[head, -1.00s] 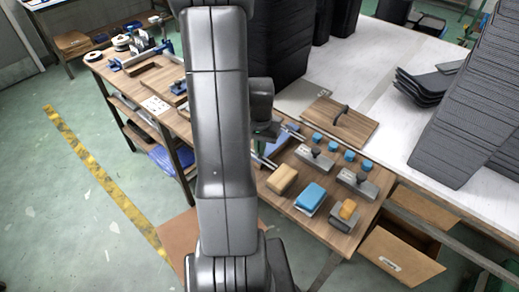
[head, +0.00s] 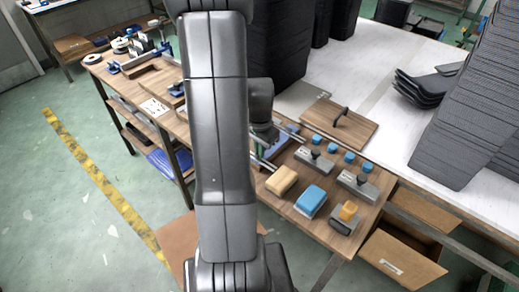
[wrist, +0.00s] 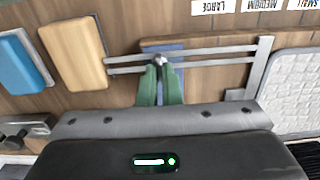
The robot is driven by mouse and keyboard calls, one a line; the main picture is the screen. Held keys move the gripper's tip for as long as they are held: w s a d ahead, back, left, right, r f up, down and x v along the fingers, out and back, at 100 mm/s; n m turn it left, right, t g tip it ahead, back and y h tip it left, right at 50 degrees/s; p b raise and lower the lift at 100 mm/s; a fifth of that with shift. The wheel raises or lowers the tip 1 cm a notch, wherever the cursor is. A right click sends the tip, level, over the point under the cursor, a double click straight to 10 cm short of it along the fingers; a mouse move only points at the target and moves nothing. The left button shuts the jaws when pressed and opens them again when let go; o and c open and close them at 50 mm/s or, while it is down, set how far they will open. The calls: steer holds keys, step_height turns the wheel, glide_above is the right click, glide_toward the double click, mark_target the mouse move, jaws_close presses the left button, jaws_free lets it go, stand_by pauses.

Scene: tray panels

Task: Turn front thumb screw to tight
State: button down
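A clamp-like fixture with two parallel metal rails (wrist: 215,57) and an end bar (wrist: 262,65) lies over a blue strip on the wooden panel. A small grey thumb screw (wrist: 160,59) shows at the rails in the wrist view. My gripper (wrist: 160,70) has its two green fingers close together, with their tips on either side of this screw and seemingly touching it. The fingers cover its lower part, and any mark for tight is not visible. In the head view my gripper (head: 264,146) is over the fixture's rails, mostly hidden by my arm.
A tan block (head: 281,180) and a blue block (head: 311,201) lie beside the fixture. Grey holders with black knobs (head: 314,158) and several blue knobs stand to the right. A wooden lid (head: 340,124) lies behind. A white textured pad (wrist: 292,90) is close right in the wrist view.

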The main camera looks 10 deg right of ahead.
steer(key=c, duration=1.6)
jaws_free()
step_height(320, 180, up, 14)
steer(key=shift+p, duration=0.3)
steer(key=shift+f, duration=0.1)
step_height(320, 180, down, 14)
steer(key=shift+r+b, duration=0.1)
steer(key=shift+b, duration=0.2)
